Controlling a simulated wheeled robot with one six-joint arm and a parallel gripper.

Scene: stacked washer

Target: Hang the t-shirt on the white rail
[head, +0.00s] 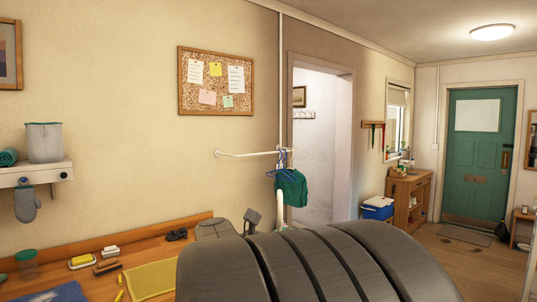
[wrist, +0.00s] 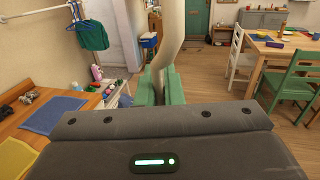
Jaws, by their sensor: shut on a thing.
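The white rail (head: 242,154) sticks out from the wall in the head view and also shows at the top left of the wrist view (wrist: 34,7). A green garment (head: 293,188) hangs near its free end with blue hangers (head: 282,170); it also shows in the wrist view (wrist: 93,36). My gripper (wrist: 160,84) has green fingers shut on a long, pale cream thing (wrist: 172,38) that rises out of the picture. It may be the t-shirt seen edge-on, but its full shape is hidden. It is right of the rail in the wrist view.
A wooden worktop (head: 150,250) with a yellow cloth (head: 152,279) and small items lies below the rail. A doorway (head: 318,140) opens behind it. In the wrist view, a table (wrist: 278,48) and chairs stand right, with open floor (wrist: 205,85) between.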

